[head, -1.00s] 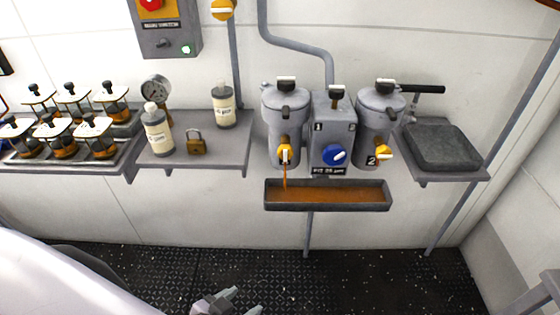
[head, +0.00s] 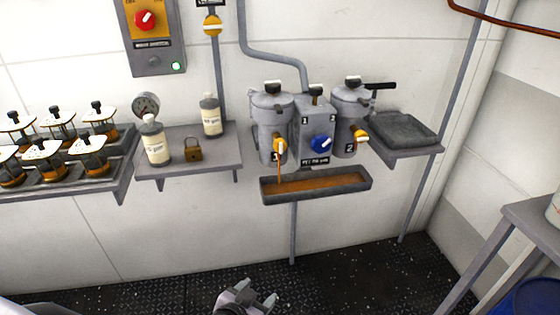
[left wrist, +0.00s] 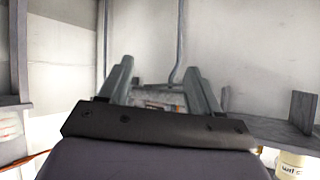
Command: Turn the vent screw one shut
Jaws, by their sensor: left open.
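Filter canister one (head: 271,125), grey with a lid, hangs on the wall left of the grey valve block (head: 316,125) with its blue knob. A dark screw knob with a pale top (head: 272,86) stands on its lid; I take this as vent screw one. A yellow tap (head: 280,145) is low on the canister, with a thin orange stream below it. My left gripper (head: 262,296) is open and empty, low in front of the wall and well below the canister. Its open fingers (left wrist: 158,88) also show in the left wrist view. My right gripper is out of view.
A trough (head: 316,190) with orange liquid hangs below the canisters. Canister two (head: 350,120) and a shelf with a dark tray (head: 405,130) are to the right. A bench (head: 535,215) stands at right.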

